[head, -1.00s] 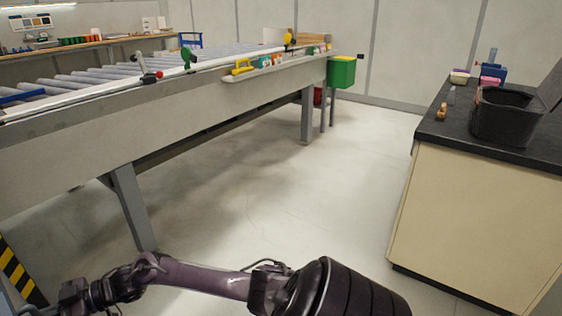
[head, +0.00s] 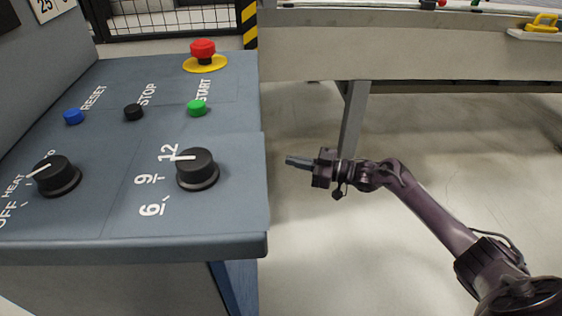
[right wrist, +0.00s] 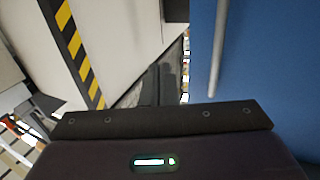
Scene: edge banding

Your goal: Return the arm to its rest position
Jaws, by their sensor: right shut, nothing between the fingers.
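My right gripper (head: 299,162) is in the middle of the head view, its arm coming in from the lower right. It is shut and empty, and points left toward the edge of a grey-blue control panel (head: 228,232). A gap of floor shows between its tip and the panel edge in the picture. In the right wrist view the gripper's dark fingers (right wrist: 157,88) point away between a pale surface and a blue surface (right wrist: 262,70). My left gripper is not in view.
The panel carries a red emergency stop (head: 203,51), a green START button (head: 197,107), a black STOP button (head: 133,112), a blue RESET button (head: 74,116) and two black dials. A grey conveyor frame (head: 400,48) stands behind.

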